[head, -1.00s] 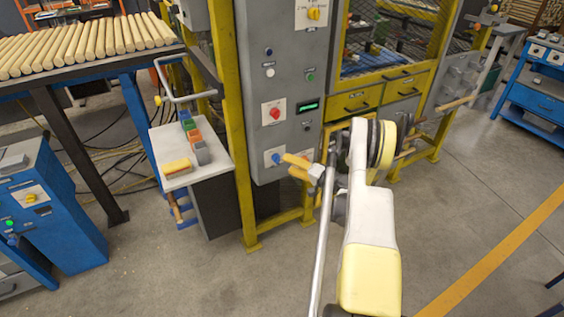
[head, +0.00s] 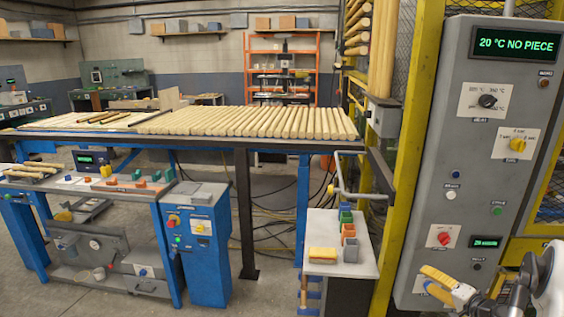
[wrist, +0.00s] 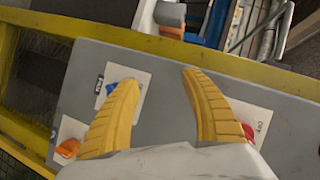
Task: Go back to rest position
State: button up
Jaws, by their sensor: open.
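My gripper (head: 428,279) is at the lower right of the head view, in front of the bottom of a grey control panel (head: 468,120). In the wrist view my gripper (wrist: 160,80) has its two yellow ribbed fingers wide apart with nothing between them. The grey panel face (wrist: 165,75) lies beyond the fingers. A blue knob (wrist: 111,88) shows by the left finger, and a red knob (wrist: 248,132) shows by the right finger. I cannot tell whether either finger touches the panel. The panel's upper display (head: 515,45) reads "20 °C NO PIECE".
A yellow frame post (head: 411,150) stands left of the panel. A small white shelf (head: 325,262) with colored blocks is beside it. A long table (head: 215,140) carries a row of wooden rods. A blue cabinet (head: 205,250) stands below. Grey floor is open at lower middle.

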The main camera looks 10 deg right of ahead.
jog(key=s+a+r+n+g, duration=0.2)
jog(key=a+r+g, duration=0.1)
jog(key=a+r, duration=0.75)
jog(key=s+a+r+n+g, duration=0.1)
jog(key=a+r+n+g, duration=0.15)
jog(key=a+r, duration=0.75)
jog(key=s+a+r+n+g+h, duration=0.15)
jog(key=s+a+n, duration=0.25)
jog(key=s+a, duration=0.9)
jog(key=s+a+f+n+h, duration=0.1)
jog(key=s+a+n+h, duration=0.1)
jog(key=s, duration=1)
jog(key=shift+a+f, duration=0.25)
jog(key=shift+a, duration=0.4)
